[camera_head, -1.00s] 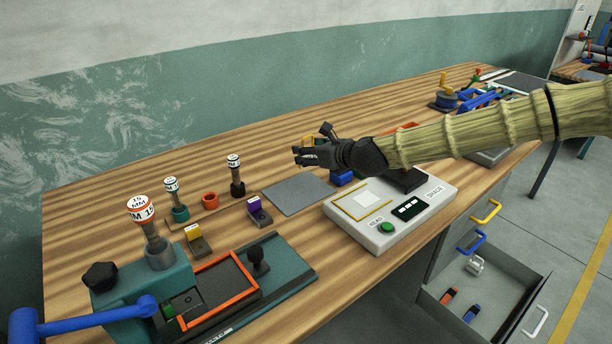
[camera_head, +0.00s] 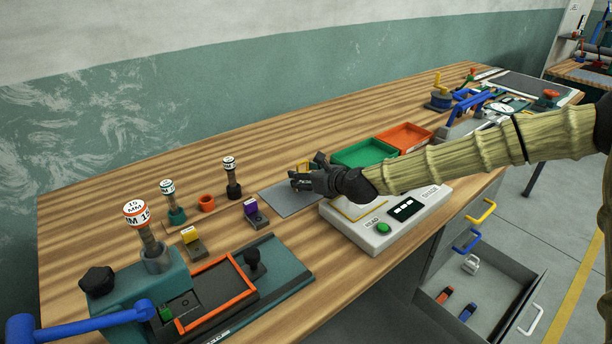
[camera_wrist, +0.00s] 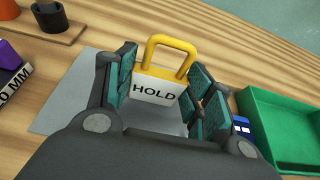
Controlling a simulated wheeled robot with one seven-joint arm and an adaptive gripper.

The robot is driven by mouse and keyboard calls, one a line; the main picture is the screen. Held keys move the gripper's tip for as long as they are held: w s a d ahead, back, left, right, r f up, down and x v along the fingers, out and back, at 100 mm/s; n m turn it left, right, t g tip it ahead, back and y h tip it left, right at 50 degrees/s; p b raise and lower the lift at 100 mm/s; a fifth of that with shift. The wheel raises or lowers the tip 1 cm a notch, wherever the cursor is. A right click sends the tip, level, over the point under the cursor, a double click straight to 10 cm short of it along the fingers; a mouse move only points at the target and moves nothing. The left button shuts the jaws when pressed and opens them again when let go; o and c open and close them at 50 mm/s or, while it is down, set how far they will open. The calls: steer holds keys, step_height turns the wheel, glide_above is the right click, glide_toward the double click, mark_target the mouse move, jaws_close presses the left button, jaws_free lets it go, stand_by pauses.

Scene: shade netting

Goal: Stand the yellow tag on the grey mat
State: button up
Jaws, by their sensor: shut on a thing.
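The yellow tag (camera_wrist: 160,82) has a yellow loop on top and a white face reading HOLD. My gripper (camera_wrist: 161,92) is shut on it, with a finger at each side of the white face. In the wrist view the tag is upright, its loop away from the palm, with the grey mat (camera_wrist: 62,100) behind and below it. In the head view my gripper (camera_head: 298,183) is over the right part of the grey mat (camera_head: 280,203), and only a bit of yellow shows there. I cannot tell whether the tag touches the mat.
A reader box (camera_head: 375,238) stands close in front of the mat, below my arm. A green tray (camera_head: 352,158) and an orange tray (camera_head: 404,134) are at the right. A purple-topped block (camera_head: 256,217) and a dark stamp (camera_head: 233,187) stand left of the mat.

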steer(key=shift+f, duration=0.2)
steer(key=o, duration=0.8)
steer(key=shift+o, duration=0.2)
steer(key=shift+r, duration=0.1)
steer(key=shift+r, duration=0.1)
steer(key=b+v, duration=0.1)
steer(key=v, duration=1.1)
steer(key=shift+d, duration=0.1)
